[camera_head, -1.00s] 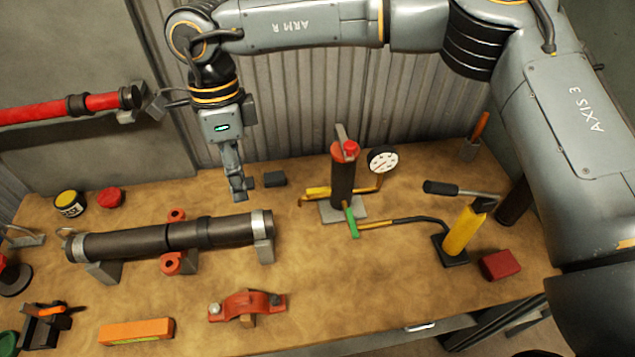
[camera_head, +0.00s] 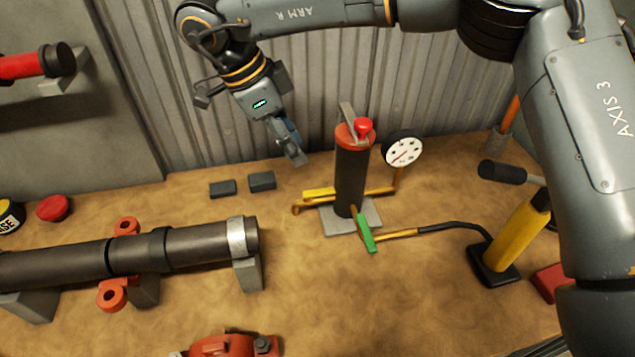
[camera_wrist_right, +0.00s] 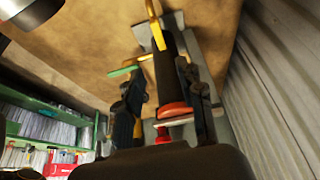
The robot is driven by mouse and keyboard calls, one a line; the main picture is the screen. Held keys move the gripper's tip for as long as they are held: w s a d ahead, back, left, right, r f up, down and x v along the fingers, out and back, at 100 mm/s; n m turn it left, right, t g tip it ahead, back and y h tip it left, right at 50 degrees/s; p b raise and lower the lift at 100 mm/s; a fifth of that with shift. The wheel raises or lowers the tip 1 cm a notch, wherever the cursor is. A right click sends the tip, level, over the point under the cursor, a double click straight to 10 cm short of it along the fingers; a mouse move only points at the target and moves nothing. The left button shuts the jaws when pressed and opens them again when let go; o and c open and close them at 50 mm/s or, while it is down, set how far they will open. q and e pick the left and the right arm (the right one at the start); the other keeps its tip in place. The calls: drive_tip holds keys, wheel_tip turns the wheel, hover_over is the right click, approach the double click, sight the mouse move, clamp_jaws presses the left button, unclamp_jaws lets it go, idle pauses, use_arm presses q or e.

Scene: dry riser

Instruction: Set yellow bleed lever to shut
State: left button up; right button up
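The yellow bleed lever (camera_head: 319,192) lies roughly level along the short brass pipe at the left of the riser's foot. The riser is an upright dark cylinder (camera_head: 350,180) with a red cap, on a grey plate. A green lever (camera_head: 366,232) sits at its front, on the hose side; it also shows in the wrist view (camera_wrist_right: 122,71). My right gripper (camera_head: 296,158) hangs above and left of the riser, above the yellow lever and apart from it. In the wrist view its fingers (camera_wrist_right: 163,100) stand apart with nothing held between them. My left gripper is out of view.
A round gauge (camera_head: 403,149) stands right of the riser. A yellow hand pump (camera_head: 515,240) with a black hose is further right. Two dark blocks (camera_head: 262,181) lie at the back left. A dark pipe (camera_head: 180,248) rests on supports at left.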

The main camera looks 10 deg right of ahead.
sight(324, 190)
drive_tip(key=p+x, duration=0.1)
drive_tip(key=x, duration=1)
drive_tip(key=shift+d+f+p, duration=0.15)
drive_tip(key=shift+f+p, duration=0.2)
drive_tip(key=shift+f, duration=0.05)
drive_tip(key=shift+c, duration=0.2)
clamp_jaws()
